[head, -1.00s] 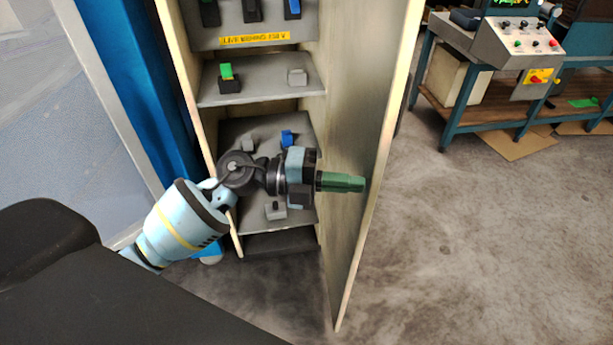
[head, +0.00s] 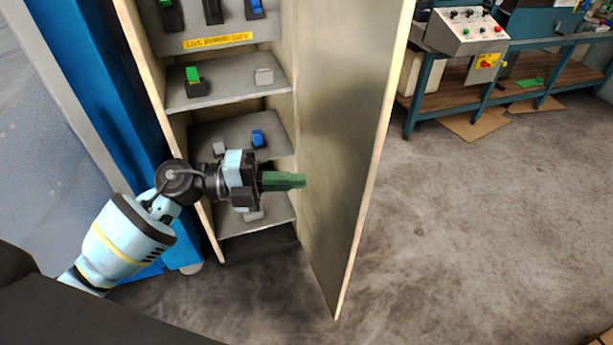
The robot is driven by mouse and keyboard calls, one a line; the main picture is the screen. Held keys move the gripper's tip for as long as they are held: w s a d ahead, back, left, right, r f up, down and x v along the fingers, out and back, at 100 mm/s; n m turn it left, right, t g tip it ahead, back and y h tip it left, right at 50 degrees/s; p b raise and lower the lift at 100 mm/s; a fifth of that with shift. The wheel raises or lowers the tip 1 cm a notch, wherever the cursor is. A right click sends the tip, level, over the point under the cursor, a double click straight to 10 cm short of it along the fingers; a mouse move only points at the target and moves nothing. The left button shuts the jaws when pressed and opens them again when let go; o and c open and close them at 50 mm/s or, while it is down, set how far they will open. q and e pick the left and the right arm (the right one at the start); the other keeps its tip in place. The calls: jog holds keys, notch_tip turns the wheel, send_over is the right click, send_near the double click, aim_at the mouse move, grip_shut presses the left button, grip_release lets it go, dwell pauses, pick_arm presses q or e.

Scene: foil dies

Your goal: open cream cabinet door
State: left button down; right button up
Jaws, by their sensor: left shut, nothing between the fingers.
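The cream cabinet (head: 158,105) stands at centre left with its interior showing. Its cream door (head: 345,140) stands wide open, hinged on the cabinet's right side and swung toward me, with its inner face turned to the left. My left gripper (head: 298,181) has green fingers that are shut and empty. It is in front of the cabinet opening, pointing right at the door's inner face; I cannot tell whether the tips touch it. My left arm hides part of the lower shelves. My right gripper is not in view.
Inside the cabinet are grey shelves (head: 225,90) with switches and a yellow label (head: 218,41). A blue post (head: 95,90) stands left of it. A teal workbench (head: 455,95) with a control box (head: 465,32) is at the back right. The floor (head: 470,230) right of the door is clear.

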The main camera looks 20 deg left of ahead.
pick_arm(q)
jog(key=s+a+b, duration=0.1)
jog(key=s+a, duration=0.2)
jog(key=a, duration=0.2)
jog(key=shift+s+a+f, duration=0.2)
jog(key=shift+s+a, duration=0.05)
jog(key=shift+a, duration=0.1)
